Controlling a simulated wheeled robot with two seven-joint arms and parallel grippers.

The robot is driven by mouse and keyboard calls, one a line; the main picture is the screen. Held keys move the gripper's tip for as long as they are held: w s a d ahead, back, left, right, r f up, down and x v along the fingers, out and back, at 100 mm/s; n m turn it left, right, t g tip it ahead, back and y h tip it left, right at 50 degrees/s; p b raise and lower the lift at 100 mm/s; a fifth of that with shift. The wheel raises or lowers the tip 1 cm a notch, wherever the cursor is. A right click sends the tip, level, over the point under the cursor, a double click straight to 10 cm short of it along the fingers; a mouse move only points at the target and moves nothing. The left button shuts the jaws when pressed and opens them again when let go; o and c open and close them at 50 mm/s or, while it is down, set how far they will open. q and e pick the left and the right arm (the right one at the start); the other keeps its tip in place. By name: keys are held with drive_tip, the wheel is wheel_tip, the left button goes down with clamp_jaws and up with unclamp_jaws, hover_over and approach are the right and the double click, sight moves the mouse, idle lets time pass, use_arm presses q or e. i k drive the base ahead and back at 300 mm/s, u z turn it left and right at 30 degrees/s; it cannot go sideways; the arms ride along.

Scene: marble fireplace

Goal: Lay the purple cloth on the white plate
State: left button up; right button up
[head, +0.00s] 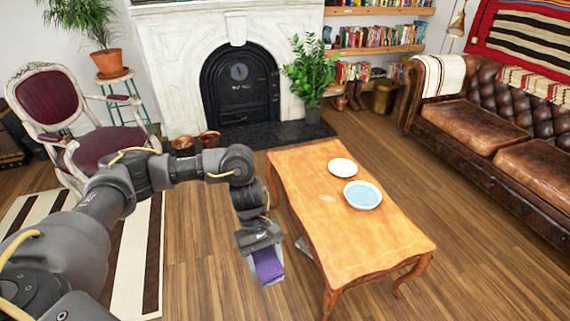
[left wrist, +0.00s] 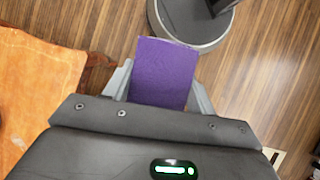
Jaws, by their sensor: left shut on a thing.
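The purple cloth (head: 268,264) is held in my left gripper (head: 266,274), which is shut on it. The gripper hangs over the wooden floor, just left of the coffee table. In the left wrist view the cloth (left wrist: 164,73) shows as a flat purple piece between the two fingers of the left gripper (left wrist: 158,82). The white plate (head: 342,168) lies flat and empty on the table's far half, to the right of and beyond the gripper. My right gripper is not in view.
The wooden coffee table (head: 310,220) has a clear near half. A bowl with a blue inside (head: 362,195) stands close to the plate, on its near right side. A leather sofa (head: 500,130) is at the right, a purple armchair (head: 80,130) at the left.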

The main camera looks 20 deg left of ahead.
sight(340, 166)
drive_tip(key=u, duration=1.5)
drive_tip(key=i, duration=2.85)
drive_tip(key=z, duration=3.7)
drive_tip(key=i, duration=0.5)
drive_tip(key=u, duration=0.1)
